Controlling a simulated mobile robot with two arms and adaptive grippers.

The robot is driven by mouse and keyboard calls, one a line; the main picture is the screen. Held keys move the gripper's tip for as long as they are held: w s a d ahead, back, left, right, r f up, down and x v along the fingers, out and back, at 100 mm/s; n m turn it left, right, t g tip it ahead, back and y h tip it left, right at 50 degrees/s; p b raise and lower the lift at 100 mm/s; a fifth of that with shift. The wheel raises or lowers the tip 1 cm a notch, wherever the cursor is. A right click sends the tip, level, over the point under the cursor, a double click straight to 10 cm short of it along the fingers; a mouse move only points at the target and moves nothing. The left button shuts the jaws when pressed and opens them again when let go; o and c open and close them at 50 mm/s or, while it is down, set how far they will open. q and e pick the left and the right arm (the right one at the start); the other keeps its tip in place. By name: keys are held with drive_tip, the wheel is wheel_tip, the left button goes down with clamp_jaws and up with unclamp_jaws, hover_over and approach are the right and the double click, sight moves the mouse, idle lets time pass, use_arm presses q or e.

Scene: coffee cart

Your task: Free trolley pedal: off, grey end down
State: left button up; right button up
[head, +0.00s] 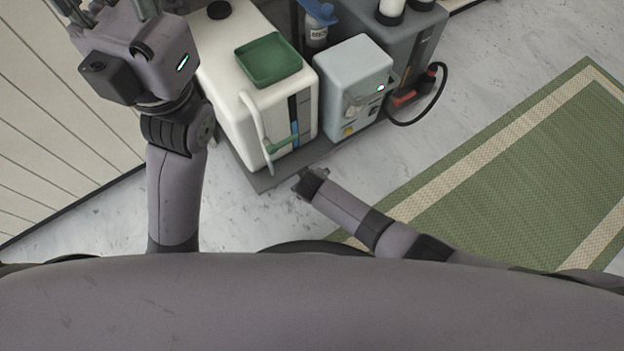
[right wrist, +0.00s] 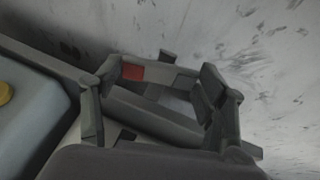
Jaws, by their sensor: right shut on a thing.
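The trolley (head: 262,180) is a low dark grey deck carrying several machines; its edge also shows in the right wrist view (right wrist: 38,58). The pedal (right wrist: 133,72), a small bar with a red part at left and a grey part beside it, sits at the trolley's edge. My right gripper (right wrist: 160,78) has its fingers at the two sides of the pedal and is shut on it. In the head view this gripper (head: 308,180) is low by the trolley's front edge, and the pedal is hidden. Which pedal end is lower I cannot tell. My left gripper (head: 112,8) is raised, spread open and empty, partly cut off.
On the trolley stand a white machine (head: 225,70) with a green tray (head: 268,60), a pale blue box (head: 352,75) and a dark grey machine (head: 415,45). A black hose (head: 440,95) loops out at right. A green mat (head: 520,170) lies on open floor.

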drive_tip(key=o, duration=1.1)
drive_tip(key=shift+o, duration=0.2)
drive_tip(key=v, duration=1.2)
